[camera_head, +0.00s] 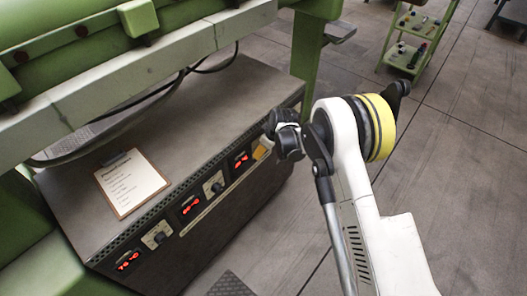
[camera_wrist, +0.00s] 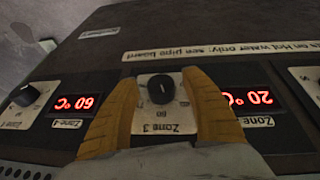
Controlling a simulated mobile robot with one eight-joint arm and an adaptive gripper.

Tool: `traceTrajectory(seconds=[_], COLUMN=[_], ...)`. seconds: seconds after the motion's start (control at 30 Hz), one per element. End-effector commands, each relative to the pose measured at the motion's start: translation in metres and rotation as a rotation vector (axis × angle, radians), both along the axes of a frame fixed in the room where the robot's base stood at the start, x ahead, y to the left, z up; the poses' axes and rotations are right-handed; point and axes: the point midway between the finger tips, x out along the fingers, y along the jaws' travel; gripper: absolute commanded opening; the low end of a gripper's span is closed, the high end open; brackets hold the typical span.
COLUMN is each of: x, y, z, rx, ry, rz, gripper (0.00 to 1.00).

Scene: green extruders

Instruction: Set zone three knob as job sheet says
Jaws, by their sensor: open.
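In the wrist view the zone 3 knob (camera_wrist: 161,89), black on a pale plate, sits between the two yellow fingers of my open gripper (camera_wrist: 160,77). The fingers stand on either side of it; I cannot tell whether either touches it. A red display to its left (camera_wrist: 75,103) seems to read 60 °C and one to its right (camera_wrist: 247,98) seems to read 20 °C. In the head view my gripper (camera_head: 262,150) is at the right end of the control panel, and my arm hides the knob. The job sheet (camera_head: 131,184) lies on the cabinet top; its writing is too small to read.
Other knobs (camera_head: 213,185) (camera_head: 156,235) and red displays (camera_head: 190,205) line the cabinet front (camera_head: 190,255). A green machine frame (camera_head: 90,60) overhangs the cabinet. A green trolley (camera_head: 416,40) stands at the back right. The floor to the right is mostly clear.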

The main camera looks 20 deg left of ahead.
Motion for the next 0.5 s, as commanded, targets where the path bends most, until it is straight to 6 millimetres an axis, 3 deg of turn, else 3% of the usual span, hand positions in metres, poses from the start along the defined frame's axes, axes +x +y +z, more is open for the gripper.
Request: traceTrajectory(seconds=[0.27,0.43,0.5], x=[0.0004,0.0004,0.0004], y=[0.0004,0.0003,0.0003], z=[-0.0006,-0.0006,-0.0006], rx=[0.000,0.000,0.000], ry=[0.000,0.000,0.000], rz=[0.000,0.000,0.000], gripper=[0.53,0.01,0.01])
